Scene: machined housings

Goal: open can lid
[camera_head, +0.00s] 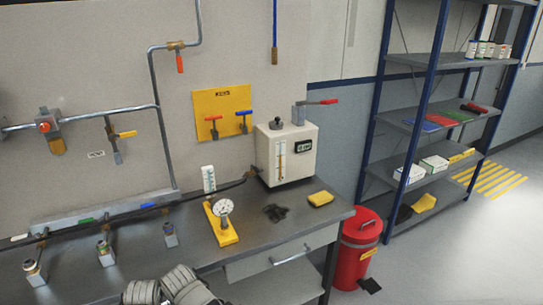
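A red cylindrical can (354,262) stands on the floor just right of the workbench. Its red lid (362,224) sits on top and looks closed. A yellow label shows on the can's side, and a small black pedal-like piece (370,285) is at its foot. The can's left edge is close to the bench corner. Grey ribbed parts of my own arm show at the bottom edge, left of and well apart from the can. No gripper fingers are visible.
The workbench (290,222) has a drawer with a handle (291,256) beside the can. A yellow sponge-like block (320,198), a gauge (223,207) and a beige instrument box (286,152) stand on it. Blue-framed shelving (424,118) rises behind the can. Floor to the right is clear.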

